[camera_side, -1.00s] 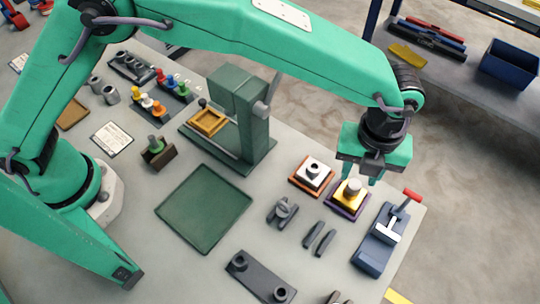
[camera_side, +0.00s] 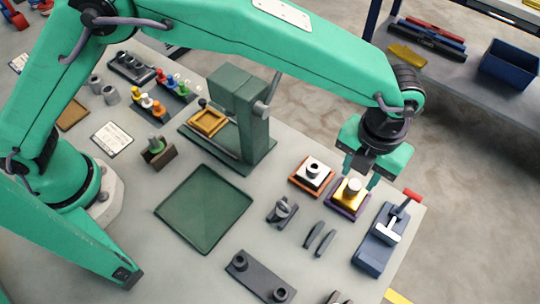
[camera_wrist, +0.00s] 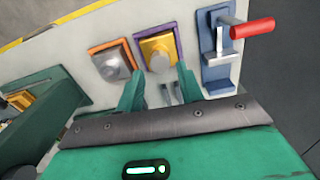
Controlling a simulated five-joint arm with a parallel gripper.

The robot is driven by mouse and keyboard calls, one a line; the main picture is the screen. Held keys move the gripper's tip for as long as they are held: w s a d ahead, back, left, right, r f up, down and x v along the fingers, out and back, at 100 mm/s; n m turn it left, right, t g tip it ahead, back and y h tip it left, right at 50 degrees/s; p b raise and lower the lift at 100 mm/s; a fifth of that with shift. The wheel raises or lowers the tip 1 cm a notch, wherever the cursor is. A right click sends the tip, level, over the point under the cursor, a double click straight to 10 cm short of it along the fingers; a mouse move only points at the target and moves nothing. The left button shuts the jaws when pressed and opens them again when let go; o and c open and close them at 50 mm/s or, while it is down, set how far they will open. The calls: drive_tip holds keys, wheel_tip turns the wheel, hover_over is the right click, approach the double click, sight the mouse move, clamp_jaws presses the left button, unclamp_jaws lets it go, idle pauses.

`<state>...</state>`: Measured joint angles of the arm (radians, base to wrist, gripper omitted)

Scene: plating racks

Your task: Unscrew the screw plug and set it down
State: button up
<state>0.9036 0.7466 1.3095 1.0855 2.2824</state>
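A grey round plug (camera_side: 353,185) stands upright on a yellow block (camera_side: 346,197) with a purple base, near the table's right side. I take it to be the screw plug. My gripper (camera_side: 361,175) is open and empty, fingers pointing down, just above and around the plug's far side; contact cannot be made out. In the wrist view the gripper (camera_wrist: 160,80) shows its two fingers apart, with the yellow block (camera_wrist: 158,42) and the plug (camera_wrist: 160,62) ahead between them. A white block (camera_side: 322,172) with a dark-holed round top sits on an orange base beside it.
A blue clamp with a red handle (camera_side: 376,243) stands close on the right. Dark slim pieces (camera_side: 319,240) and a grey fitting (camera_side: 282,211) lie in front. An empty green tray (camera_side: 205,209) lies left. A green press (camera_side: 240,115) stands behind it.

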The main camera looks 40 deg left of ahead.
sight(355, 184)
drive_tip(key=shift+f, duration=0.1)
idle(0.3)
drive_tip(key=shift+f, duration=1.65)
clamp_jaws()
drive_tip(key=shift+n, duration=1.8)
drive_tip(key=n, duration=0.4)
drive_tip(key=shift+n, duration=0.8)
